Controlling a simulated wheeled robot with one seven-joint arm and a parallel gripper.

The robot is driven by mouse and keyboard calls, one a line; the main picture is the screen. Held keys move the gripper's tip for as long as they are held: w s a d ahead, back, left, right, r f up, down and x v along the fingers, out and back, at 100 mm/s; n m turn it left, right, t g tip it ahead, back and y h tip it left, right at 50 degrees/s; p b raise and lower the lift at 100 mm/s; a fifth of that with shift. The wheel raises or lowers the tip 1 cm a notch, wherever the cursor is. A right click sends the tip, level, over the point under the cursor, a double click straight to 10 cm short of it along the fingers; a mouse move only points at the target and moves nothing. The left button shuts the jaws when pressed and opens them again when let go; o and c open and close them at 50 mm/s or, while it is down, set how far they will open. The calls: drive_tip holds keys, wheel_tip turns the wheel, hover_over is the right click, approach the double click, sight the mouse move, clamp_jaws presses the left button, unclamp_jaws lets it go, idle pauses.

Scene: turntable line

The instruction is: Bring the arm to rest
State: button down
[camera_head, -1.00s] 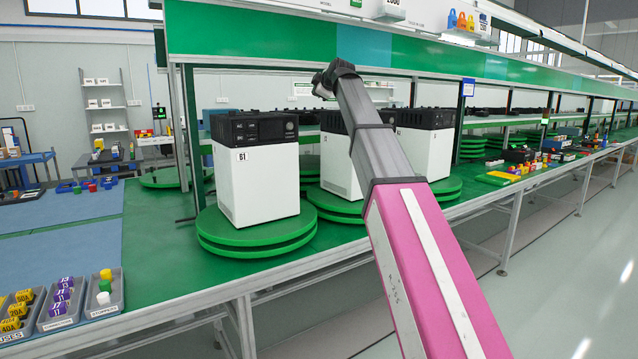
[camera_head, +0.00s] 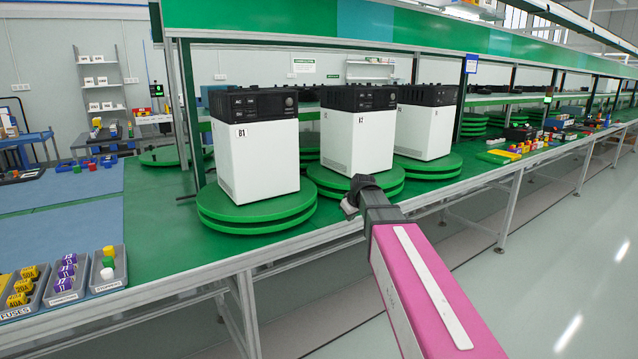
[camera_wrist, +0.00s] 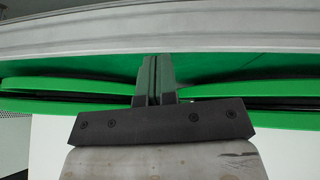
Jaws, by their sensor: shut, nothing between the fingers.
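My arm (camera_head: 425,285), pink with a grey end section, reaches up from the lower right of the head view. My gripper (camera_head: 350,207) is at its far end, in front of the middle turntable and near the table's front edge. In the wrist view my gripper (camera_wrist: 154,68) shows its two fingers close together with nothing between them. Behind the fingers, the wrist view shows green turntable discs (camera_wrist: 60,90) and the pale table edge (camera_wrist: 100,45). I cannot tell the exact gap between my gripper and the table edge.
White units with black tops stand on green turntables: one marked B1 (camera_head: 257,160), a middle one (camera_head: 350,145) and a right one (camera_head: 425,135). Grey bins (camera_head: 66,280) with coloured parts sit at the front left. The aisle floor (camera_head: 570,240) at right is clear.

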drive_tip(key=s+d+f+m+g+h, duration=0.1)
drive_tip(key=s+d+f+m+g, duration=0.1)
drive_tip(key=s+f, duration=0.9)
drive_tip(key=s+d+f+m+g+h, duration=0.1)
drive_tip(key=s+d+f+m+g, duration=0.2)
drive_tip(key=s+f, duration=0.8)
drive_tip(key=s+d+m, duration=0.2)
drive_tip(key=s, duration=0.1)
drive_tip(key=shift+s+d+f+g, duration=0.2)
drive_tip(key=shift+d+f+g, duration=0.1)
drive_tip(key=shift+d+f, duration=0.1)
